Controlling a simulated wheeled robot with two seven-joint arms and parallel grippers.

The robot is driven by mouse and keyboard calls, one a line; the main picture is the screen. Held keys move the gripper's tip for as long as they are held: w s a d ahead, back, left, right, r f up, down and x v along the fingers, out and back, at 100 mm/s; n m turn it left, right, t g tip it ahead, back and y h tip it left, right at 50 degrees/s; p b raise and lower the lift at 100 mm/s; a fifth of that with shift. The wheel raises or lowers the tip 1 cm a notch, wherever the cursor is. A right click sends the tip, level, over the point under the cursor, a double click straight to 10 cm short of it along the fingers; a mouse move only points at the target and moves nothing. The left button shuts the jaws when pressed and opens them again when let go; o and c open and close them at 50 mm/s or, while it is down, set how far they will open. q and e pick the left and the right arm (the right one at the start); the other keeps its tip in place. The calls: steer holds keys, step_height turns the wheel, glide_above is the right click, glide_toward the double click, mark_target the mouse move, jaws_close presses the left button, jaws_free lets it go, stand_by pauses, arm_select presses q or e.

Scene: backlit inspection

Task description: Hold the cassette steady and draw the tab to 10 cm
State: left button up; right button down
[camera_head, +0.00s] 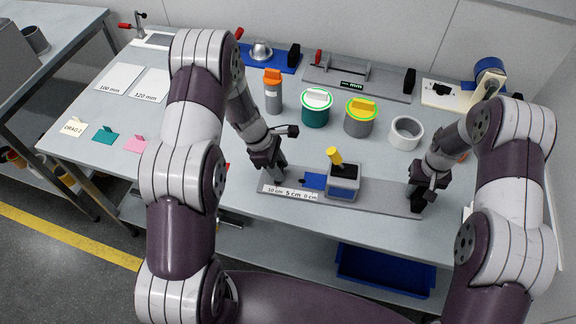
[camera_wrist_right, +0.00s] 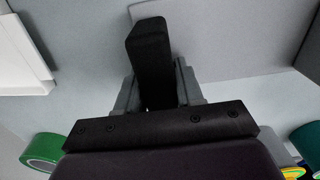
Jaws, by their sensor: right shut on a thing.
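The cassette (camera_head: 344,184) is a grey box with a blue front and a yellow knob (camera_head: 335,156) on top, standing on a long grey base plate (camera_head: 385,207). A blue strip (camera_head: 315,181) comes out of its left side, with a small dark tab (camera_head: 303,181) at its end. A scale label (camera_head: 290,192) reads 10 cm, 5 cm, 0 cm. My left gripper (camera_head: 278,174) is low over the plate, left of the tab and apart from it; its opening is unclear. My right gripper (camera_head: 418,190) is shut on the black upright block (camera_head: 416,202) at the plate's right end; the block (camera_wrist_right: 150,55) shows between the fingers in the right wrist view.
A grey fixture (camera_head: 365,88) is at the back. A blue bin (camera_head: 385,268) sits below the table's front edge.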

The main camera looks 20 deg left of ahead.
arm_select(q)
steer(key=shift+o, duration=1.2)
arm_select(e)
steer(key=shift+s+f, duration=0.1)
arm_select(q)
steer(key=v, duration=1.2)
arm_select(e)
steer(key=c, duration=0.6)
jaws_free()
steer(key=shift+c, duration=0.2)
